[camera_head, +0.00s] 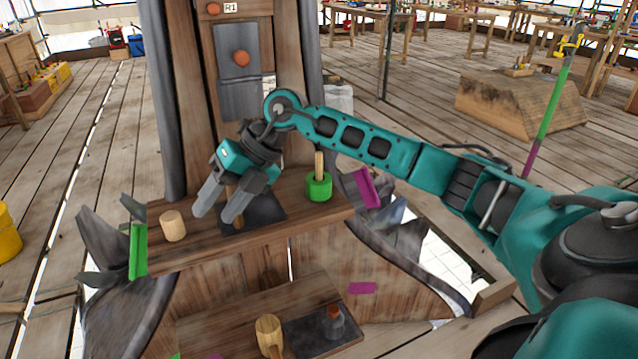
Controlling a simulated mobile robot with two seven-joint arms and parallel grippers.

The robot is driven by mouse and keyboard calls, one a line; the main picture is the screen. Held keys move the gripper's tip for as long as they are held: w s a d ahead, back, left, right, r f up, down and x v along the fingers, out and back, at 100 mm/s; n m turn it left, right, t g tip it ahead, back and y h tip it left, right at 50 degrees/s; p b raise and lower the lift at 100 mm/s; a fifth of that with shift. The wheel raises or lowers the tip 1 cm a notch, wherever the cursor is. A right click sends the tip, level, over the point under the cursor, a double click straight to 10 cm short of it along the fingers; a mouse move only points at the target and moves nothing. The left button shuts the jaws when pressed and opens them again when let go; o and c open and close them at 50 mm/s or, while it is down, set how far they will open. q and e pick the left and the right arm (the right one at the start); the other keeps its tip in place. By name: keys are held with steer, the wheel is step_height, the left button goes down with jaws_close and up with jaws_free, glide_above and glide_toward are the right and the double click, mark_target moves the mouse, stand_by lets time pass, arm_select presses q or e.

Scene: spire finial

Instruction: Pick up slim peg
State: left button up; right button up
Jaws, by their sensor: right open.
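A slim wooden peg (319,161) stands upright in a green ring-shaped holder (319,187) on the upper wooden shelf. My right gripper (215,213) is left of it, over the same shelf, with its two grey fingers apart and pointing down to the left. A narrow brown bit shows behind the fingers; I cannot tell whether it is a peg or part of the structure. A thicker wooden cylinder (173,226) stands upright left of the fingers, apart from them. My left gripper is not in view.
A dark square plate (264,214) lies on the upper shelf (190,256) beneath the gripper. Green (138,251) and magenta (367,188) pieces are at the shelf's ends. The lower shelf holds a wooden peg-like piece (268,335) and a grey, red-topped object (334,324). The wooden tower rises behind.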

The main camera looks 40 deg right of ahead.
steer(key=w+d+r+m+t+h+b, duration=0.1)
steer(key=d+r+h, duration=0.15)
steer(key=d, duration=0.35)
steer(key=w+d+r+m+h, duration=0.1)
steer(key=d+h, duration=0.2)
steer(key=d, duration=0.3)
steer(key=m+h+b, duration=0.1)
steer(key=m+h, duration=0.2)
steer(key=h, duration=0.1)
glide_toward(319, 153)
steer(key=shift+h, duration=0.25)
steer(key=shift+b+x, duration=1.3)
steer(key=shift+x, duration=4.9)
steer(key=shift+a, duration=0.15)
jaws_close()
